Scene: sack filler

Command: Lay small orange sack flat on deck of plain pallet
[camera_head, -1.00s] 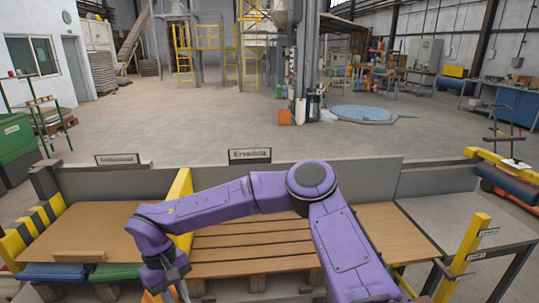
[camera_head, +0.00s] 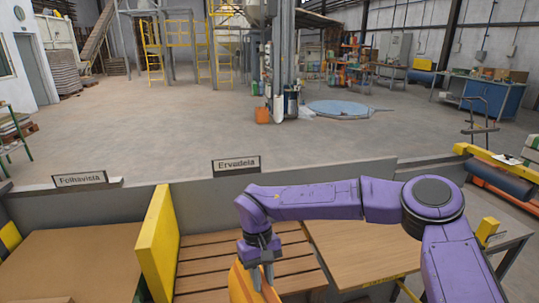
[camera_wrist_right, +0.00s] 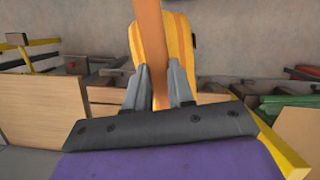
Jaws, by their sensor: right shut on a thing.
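The small orange sack (camera_head: 240,286) hangs from my right gripper (camera_head: 262,274), above the near part of the slatted wooden pallet (camera_head: 200,268); its lower end is cut off by the frame edge. In the right wrist view, my right gripper (camera_wrist_right: 160,88) is shut on a narrow orange part of the sack, and the striped yellow-orange body of the sack (camera_wrist_right: 178,45) lies beyond the fingers. The slatted deck looks bare where it shows, under the Ervedela sign. My left gripper is not in view.
A yellow divider (camera_head: 158,243) stands left of the slatted pallet, with a brown board-topped bay (camera_head: 80,262) beyond it. Another brown board (camera_head: 365,245) lies to the right, under my arm. A low grey wall (camera_head: 300,178) with the Ervedela sign (camera_head: 236,165) runs behind.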

